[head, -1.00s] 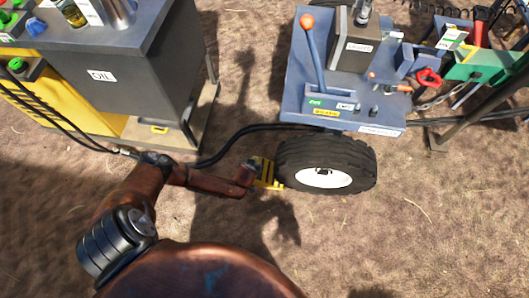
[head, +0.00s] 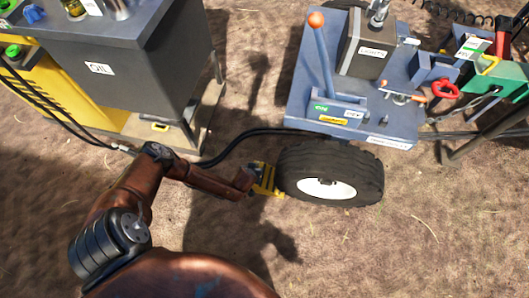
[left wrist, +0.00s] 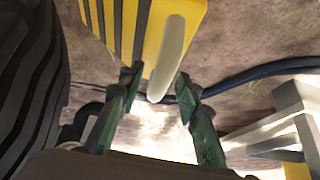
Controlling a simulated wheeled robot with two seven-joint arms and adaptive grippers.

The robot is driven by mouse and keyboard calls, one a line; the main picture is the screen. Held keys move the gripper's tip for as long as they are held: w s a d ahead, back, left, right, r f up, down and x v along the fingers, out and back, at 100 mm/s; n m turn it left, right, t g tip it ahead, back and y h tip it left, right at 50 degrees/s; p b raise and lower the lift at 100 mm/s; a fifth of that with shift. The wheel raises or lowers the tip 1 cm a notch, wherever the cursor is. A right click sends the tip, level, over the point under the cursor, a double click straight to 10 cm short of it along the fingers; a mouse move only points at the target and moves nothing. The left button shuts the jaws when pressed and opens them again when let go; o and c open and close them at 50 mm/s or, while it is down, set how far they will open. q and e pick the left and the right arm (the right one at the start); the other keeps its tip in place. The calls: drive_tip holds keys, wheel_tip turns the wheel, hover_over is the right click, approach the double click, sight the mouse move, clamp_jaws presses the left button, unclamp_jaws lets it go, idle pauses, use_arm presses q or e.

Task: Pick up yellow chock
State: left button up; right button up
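The yellow chock (head: 267,180) sits on the ground against the left side of the black tyre (head: 330,160). In the left wrist view the chock (left wrist: 190,15) is yellow with black stripes and has a pale rounded handle (left wrist: 170,55). My left gripper (head: 249,181) is right beside the chock and partly hides it in the head view. In the left wrist view its two green fingers (left wrist: 157,80) are apart, one on each side of the handle's end, with visible gaps. My right gripper is in neither view.
A blue-grey wheeled machine (head: 300,95) with an orange-knobbed lever stands above the tyre. A grey and yellow oil cabinet (head: 125,95) is at upper left. A black hose (head: 235,140) runs between them. Bare ground (head: 440,235) is clear at lower right.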

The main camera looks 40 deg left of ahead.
use_arm(q)
clamp_jaws()
idle(0.6)
drive_tip(key=shift+w, duration=0.1)
